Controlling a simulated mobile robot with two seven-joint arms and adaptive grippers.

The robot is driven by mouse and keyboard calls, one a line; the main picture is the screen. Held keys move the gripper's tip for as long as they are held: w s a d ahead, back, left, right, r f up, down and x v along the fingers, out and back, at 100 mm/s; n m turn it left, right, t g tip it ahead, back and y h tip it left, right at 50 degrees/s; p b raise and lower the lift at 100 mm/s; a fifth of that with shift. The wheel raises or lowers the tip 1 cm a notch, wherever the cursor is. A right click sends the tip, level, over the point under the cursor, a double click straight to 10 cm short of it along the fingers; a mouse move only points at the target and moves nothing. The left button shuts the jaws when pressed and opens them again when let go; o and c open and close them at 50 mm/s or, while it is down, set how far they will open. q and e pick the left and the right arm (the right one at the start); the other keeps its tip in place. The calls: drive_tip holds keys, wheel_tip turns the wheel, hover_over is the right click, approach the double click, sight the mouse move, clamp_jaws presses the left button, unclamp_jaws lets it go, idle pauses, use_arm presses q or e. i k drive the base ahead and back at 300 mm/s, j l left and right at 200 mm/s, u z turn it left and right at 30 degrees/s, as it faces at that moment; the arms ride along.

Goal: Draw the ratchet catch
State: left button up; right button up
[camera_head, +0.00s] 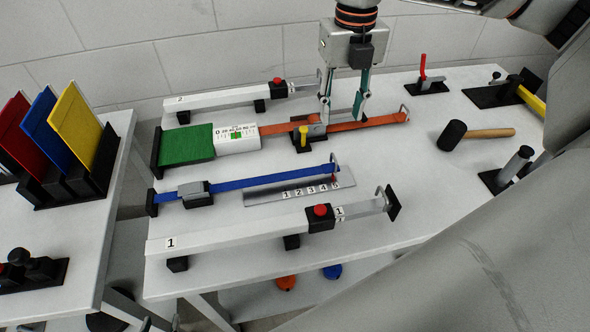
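An orange strap (375,122) runs across the table from a green pad (186,145) to a hook at the right. A dark ratchet-like block (316,131) sits on this strap, with a small upright yellow piece (303,141) on its near side. Which part is the catch, I cannot tell for sure. My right gripper (342,118) points down over the orange strap just right of the yellow piece. Its two fingers are spread, with nothing visible between them. Whether a fingertip touches the block is unclear. My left gripper is not in view.
A blue strap (260,179) and white bars numbered 2 (220,98) and 1 (230,233) lie alongside. Coloured panels (76,125) stand on the left table.

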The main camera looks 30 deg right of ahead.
sight(304, 130)
drive_tip(key=k, duration=1)
